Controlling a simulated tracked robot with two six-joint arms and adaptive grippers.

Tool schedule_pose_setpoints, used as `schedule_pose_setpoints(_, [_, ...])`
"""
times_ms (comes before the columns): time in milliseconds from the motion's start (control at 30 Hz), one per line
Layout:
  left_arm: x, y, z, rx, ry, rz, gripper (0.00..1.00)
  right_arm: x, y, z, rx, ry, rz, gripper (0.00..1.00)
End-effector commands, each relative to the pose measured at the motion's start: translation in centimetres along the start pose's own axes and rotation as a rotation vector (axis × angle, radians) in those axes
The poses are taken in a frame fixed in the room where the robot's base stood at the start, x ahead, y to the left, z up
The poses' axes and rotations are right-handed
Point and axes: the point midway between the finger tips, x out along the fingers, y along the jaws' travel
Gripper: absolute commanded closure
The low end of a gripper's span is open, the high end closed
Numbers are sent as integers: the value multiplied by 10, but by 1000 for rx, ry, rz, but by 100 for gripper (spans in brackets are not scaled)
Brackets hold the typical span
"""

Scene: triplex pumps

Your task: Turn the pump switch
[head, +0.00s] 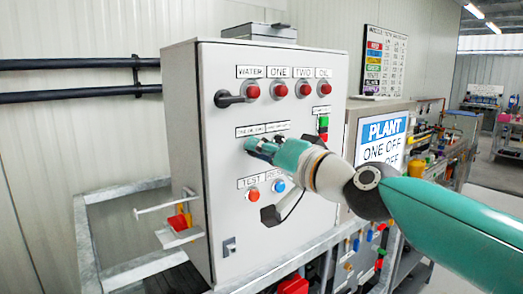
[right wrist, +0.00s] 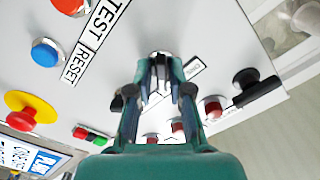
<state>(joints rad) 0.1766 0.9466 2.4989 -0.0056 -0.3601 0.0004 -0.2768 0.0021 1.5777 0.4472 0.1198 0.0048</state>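A grey control cabinet (head: 320,75) carries labelled red lamps or buttons (head: 253,91) in its top row. My right gripper (head: 252,146) is at the panel below the "WATER" and "ONE" labels, in front of the left of two middle positions. It covers the switch there in the head view. In the right wrist view the fingertips (right wrist: 160,58) are close together at the panel, and whether they hold a knob is unclear. A second black switch (right wrist: 118,103) shows beside the fingers, apart from them. My left gripper is not in view.
A black handle (head: 228,99) sticks out at the panel's upper left. Test and reset buttons, orange (head: 253,194) and blue (head: 279,186), lie below the gripper. A "PLANT" sign (head: 384,130) stands at right.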

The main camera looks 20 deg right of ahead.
Motion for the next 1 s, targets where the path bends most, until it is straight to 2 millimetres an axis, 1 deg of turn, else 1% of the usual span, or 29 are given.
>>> schedule_pose_setpoints(33, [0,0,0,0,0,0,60,0,0,0,0,0,0,94])
schedule_pose_setpoints(67, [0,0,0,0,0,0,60,0,0,0,0,0,0,99])
schedule_pose_setpoints(100, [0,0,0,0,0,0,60,0,0,0,0,0,0,100])
schedule_pose_setpoints(367, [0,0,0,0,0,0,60,0,1,0,-6,0,1,100])
schedule_pose_setpoints(533, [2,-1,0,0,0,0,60,0,1,1,-39,-1,2,100])
schedule_pose_setpoints(767, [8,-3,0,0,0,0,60,0,2,2,-158,-2,2,100])
schedule_pose_setpoints(1000, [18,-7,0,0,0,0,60,0,2,2,-353,-1,1,100])
